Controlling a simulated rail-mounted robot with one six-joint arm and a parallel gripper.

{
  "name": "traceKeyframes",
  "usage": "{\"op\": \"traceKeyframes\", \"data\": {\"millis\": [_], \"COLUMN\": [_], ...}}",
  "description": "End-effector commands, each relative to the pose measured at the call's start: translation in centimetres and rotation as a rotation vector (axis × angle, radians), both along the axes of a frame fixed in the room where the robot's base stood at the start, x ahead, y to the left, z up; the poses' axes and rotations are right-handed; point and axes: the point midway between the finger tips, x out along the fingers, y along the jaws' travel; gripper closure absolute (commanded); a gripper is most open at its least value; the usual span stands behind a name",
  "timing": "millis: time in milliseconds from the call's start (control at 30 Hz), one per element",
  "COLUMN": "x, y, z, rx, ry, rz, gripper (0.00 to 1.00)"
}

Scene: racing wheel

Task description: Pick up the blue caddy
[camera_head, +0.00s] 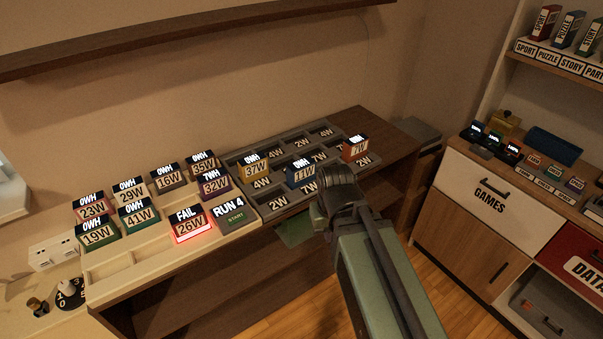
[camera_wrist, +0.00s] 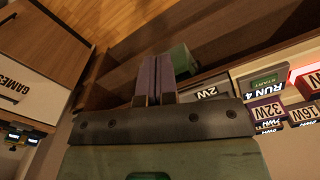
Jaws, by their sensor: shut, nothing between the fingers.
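My arm partly covers the tray's front edge in the head view. The dark end of my arm is just in front of and to the right of the caddy, apart from it as far as I can tell. In the wrist view my gripper (camera_wrist: 156,62) has its two fingers close together, shut and empty. The blue caddy cannot be made out in the wrist view.
A yellow-cream block (camera_head: 254,168) and a red block (camera_head: 356,149) flank the blue one. More labelled blocks stand on the pale tray at left; the FAIL 26W block (camera_head: 190,224) glows red. A wooden shelf (camera_head: 180,38) hangs above. A games cabinet (camera_head: 489,193) stands at right.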

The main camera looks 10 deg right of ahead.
Motion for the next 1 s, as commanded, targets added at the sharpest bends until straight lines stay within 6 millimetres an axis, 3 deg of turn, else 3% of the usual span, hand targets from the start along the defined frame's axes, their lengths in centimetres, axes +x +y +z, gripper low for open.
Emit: {"op": "traceKeyframes", "data": {"millis": [267,767,1000], "x": [0.00,0.00,0.03], "y": [0.00,0.00,0.00], "z": [0.00,0.00,0.09], "rx": [0.000,0.000,0.000], "ry": [0.000,0.000,0.000], "rz": [0.000,0.000,0.000], "gripper": [1.00,0.23,0.23]}}
